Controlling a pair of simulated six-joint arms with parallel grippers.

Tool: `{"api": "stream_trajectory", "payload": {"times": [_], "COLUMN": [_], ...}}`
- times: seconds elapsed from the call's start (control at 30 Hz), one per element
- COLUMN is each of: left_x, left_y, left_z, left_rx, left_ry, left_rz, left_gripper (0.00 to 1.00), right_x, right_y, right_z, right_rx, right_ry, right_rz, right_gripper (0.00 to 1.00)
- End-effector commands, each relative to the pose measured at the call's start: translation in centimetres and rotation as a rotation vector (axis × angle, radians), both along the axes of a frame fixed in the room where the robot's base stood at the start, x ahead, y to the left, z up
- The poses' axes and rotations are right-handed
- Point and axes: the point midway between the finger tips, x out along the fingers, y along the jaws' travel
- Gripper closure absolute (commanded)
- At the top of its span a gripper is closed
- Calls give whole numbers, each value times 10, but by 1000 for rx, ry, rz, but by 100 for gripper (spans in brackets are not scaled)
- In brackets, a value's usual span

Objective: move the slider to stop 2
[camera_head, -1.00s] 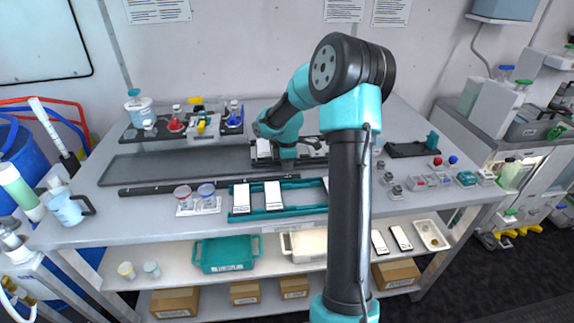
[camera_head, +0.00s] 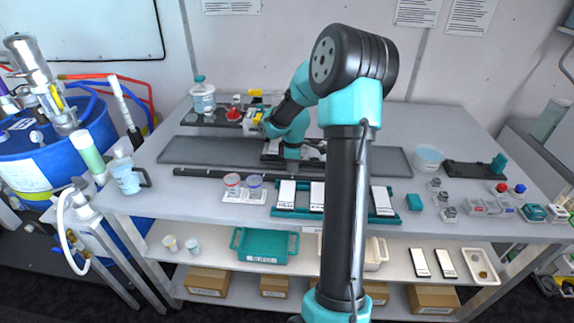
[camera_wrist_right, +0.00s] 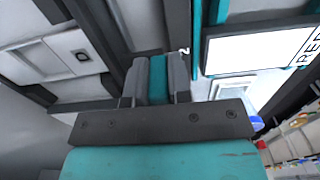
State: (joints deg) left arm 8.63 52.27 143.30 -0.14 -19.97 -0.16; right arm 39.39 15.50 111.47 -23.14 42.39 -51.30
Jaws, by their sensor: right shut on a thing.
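My right gripper (camera_wrist_right: 157,78) is shut on a teal piece, the slider's handle (camera_wrist_right: 157,66), in the right wrist view; the fingers press on both its sides. A white "2" mark (camera_wrist_right: 184,50) shows just right of the fingers on a dark strip. In the head view my right gripper (camera_head: 290,152) is low over the long dark rail (camera_head: 205,150) at mid-table. White parts of the slider carriage (camera_head: 271,148) show beside it, and the forearm hides the rest. I cannot tell whether the handle lines up with the mark. My left gripper is not in view.
A teal tray with white cards (camera_head: 287,195) lies in front of the rail. A dark bar (camera_head: 215,173) and two labelled cups (camera_head: 232,181) are nearby. A white tub (camera_head: 428,157) stands at the right, bottles and a yellow-and-white device (camera_head: 252,117) behind left.

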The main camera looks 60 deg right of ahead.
Motion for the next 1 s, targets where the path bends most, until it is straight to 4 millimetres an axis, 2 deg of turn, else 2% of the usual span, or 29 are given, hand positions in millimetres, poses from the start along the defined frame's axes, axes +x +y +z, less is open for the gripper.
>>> {"api": "stream_trajectory", "payload": {"times": [0.3,0.33,0.6,0.87,1.0], "left_x": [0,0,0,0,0], "left_y": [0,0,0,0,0], "left_z": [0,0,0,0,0], "left_rx": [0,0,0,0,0], "left_ry": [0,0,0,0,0], "left_rz": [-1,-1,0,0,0], "left_gripper": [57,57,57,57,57], "right_x": [-1,-1,-1,-1,-1], "right_y": [-1,-1,-1,-1,-1], "right_z": [1,1,1,1,8], "right_rx": [-2,-2,-1,-1,-1], "right_ry": [-2,-2,0,0,-2], "right_rz": [-4,-4,-4,-4,-4], "right_gripper": [100,80,55,55,55]}}
